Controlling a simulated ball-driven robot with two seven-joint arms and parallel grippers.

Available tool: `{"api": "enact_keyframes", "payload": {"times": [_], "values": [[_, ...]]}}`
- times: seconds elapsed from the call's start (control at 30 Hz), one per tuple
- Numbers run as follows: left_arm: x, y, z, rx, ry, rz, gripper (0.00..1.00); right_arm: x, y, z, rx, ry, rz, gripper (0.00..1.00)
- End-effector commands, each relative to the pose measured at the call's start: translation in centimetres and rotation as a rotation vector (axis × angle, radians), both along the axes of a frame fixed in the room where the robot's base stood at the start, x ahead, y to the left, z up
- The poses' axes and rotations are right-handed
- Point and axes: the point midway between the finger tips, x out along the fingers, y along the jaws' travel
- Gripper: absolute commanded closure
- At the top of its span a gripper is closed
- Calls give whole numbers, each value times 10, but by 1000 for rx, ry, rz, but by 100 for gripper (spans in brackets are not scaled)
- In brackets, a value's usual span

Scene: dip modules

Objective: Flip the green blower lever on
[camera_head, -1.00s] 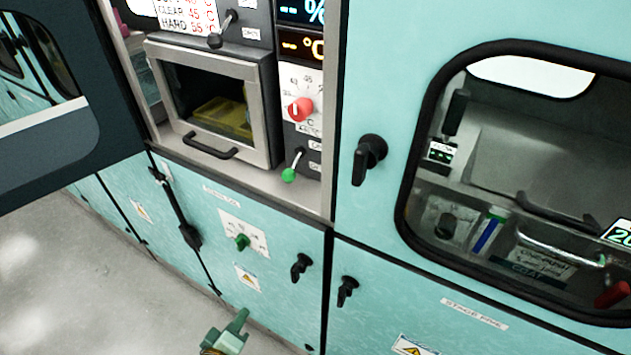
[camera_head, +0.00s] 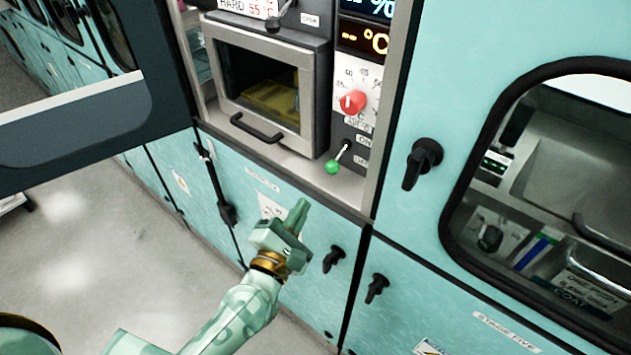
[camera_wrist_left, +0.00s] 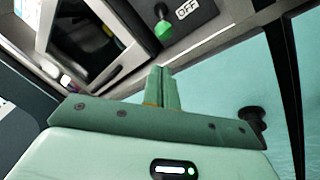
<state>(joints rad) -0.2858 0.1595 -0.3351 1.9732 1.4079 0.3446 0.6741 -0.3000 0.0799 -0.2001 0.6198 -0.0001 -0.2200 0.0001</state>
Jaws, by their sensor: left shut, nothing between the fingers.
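The green blower lever (camera_head: 332,167) sits on a dark panel below the red dial, its green knob hanging low at the OFF end of the plate. In the left wrist view the green knob (camera_wrist_left: 164,30) shows beside an OFF label, above the fingertips. My left gripper (camera_head: 299,209) is shut and empty, in front of the teal lower cabinet, below and left of the lever and apart from it. Its closed fingers also show in the left wrist view (camera_wrist_left: 162,84). My right gripper is in no frame.
A red dial (camera_head: 352,102) is above the lever. A small oven-like door with a black handle (camera_head: 257,128) is to its left. Black latches (camera_head: 422,163) stick out from the teal doors. An open dark door panel (camera_head: 75,110) fills the upper left.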

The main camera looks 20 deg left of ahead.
Motion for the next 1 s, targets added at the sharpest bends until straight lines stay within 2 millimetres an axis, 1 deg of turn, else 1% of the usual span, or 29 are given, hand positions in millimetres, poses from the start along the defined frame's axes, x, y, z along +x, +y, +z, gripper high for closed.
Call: {"api": "enact_keyframes", "payload": {"times": [0.17,0.4,0.5,0.6,0.77,1.0], "values": [[22,-1,4,0,-2,2,100,1,0,5,0,-2,0,64],[66,-5,7,1,-1,1,100,2,0,10,0,-4,0,64],[80,-6,8,2,-2,1,100,2,0,10,0,-4,0,64],[90,-6,8,3,-1,1,100,2,0,10,0,-4,0,64],[97,-7,9,2,0,0,100,2,0,10,0,-4,0,64],[97,-7,9,2,0,0,100,2,0,10,0,-4,0,64]]}}
